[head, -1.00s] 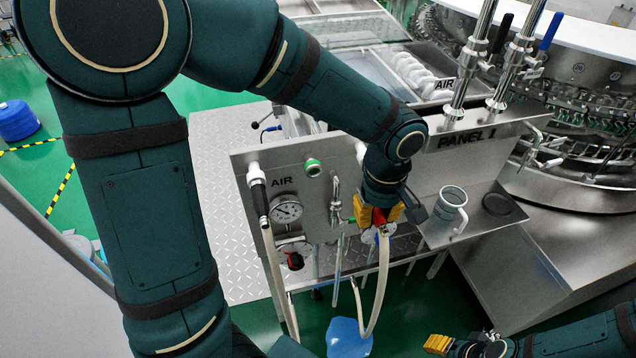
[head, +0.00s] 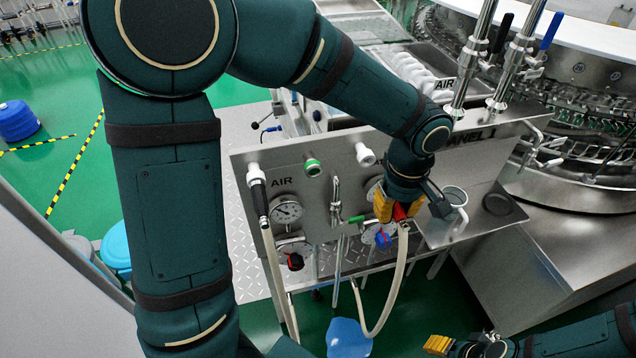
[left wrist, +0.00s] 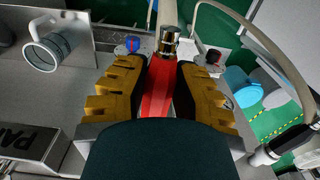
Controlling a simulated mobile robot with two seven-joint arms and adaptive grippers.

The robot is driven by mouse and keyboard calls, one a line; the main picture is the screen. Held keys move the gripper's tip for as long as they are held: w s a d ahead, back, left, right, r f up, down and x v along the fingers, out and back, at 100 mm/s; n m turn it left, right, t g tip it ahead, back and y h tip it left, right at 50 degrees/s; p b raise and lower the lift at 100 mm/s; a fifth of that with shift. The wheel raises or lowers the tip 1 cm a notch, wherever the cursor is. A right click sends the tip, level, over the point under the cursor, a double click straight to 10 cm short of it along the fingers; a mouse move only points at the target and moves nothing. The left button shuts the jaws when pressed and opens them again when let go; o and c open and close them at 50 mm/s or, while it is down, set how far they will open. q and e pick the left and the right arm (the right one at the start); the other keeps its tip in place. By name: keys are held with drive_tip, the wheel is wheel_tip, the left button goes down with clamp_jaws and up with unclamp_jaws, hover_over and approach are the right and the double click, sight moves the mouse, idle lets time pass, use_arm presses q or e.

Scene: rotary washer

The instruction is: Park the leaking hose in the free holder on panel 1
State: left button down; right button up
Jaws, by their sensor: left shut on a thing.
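My left gripper (head: 398,208) is shut on the red nozzle of the beige hose (head: 403,255), in front of the right part of panel 1 (head: 330,185). The hose hangs in a loop toward the floor. In the left wrist view the yellow fingers (left wrist: 160,78) flank the red nozzle (left wrist: 157,88), which has a metal fitting (left wrist: 168,42) at its end. An empty white holder (head: 365,154) sticks out of the panel, above and left of the gripper. A second hose (head: 275,265) hangs from a white holder at the panel's left. My right gripper (head: 437,344) is low at right, its jaw gap unclear.
A blue patch (head: 348,338) lies on the floor.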

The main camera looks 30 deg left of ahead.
idle(0.5)
use_arm(q)
drive_tip(key=shift+w+a+p, duration=0.5)
drive_tip(key=shift+w+a, duration=1.3)
drive_tip(key=shift+a, duration=0.3)
drive_tip(key=shift+w+a, duration=0.1)
drive_tip(key=shift+a, duration=0.05)
idle(0.9)
drive_tip(key=shift+w+a, duration=0.45)
drive_tip(key=shift+a, duration=0.05)
idle(0.4)
drive_tip(key=c, duration=0.8)
unclamp_jaws()
